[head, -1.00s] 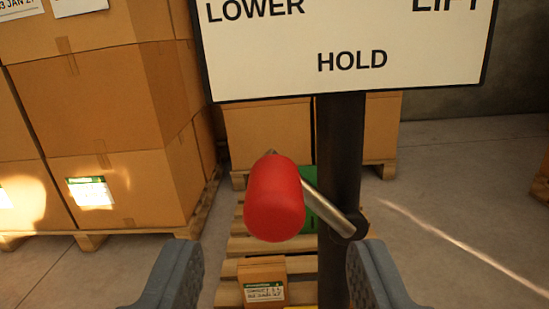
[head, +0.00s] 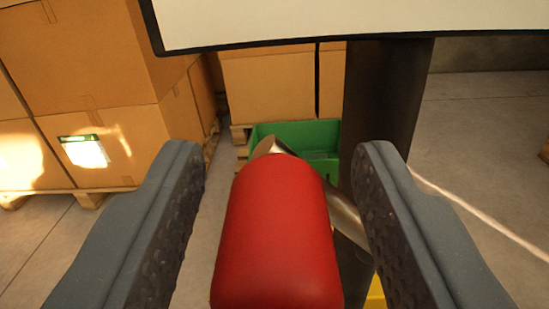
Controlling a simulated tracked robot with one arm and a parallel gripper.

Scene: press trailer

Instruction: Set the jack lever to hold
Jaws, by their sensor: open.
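The jack lever has a red knob (head: 277,235), which fills the lower middle of the head view. Its metal rod (head: 347,222) runs from behind the knob down and right to the dark post (head: 385,120). My gripper (head: 278,180) is open, with one grey finger on each side of the knob. Gaps show between the knob and both fingers. The right finger covers part of the rod and post. A white sign panel (head: 330,20) with a black border sits on the post; its lettering is out of view.
Stacked cardboard boxes (head: 80,60) on pallets stand at the left, and more boxes (head: 270,85) stand behind the post. A green bin (head: 310,135) lies beyond the knob. Something yellow (head: 376,295) shows low beside the post. Open concrete floor (head: 480,150) lies at the right.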

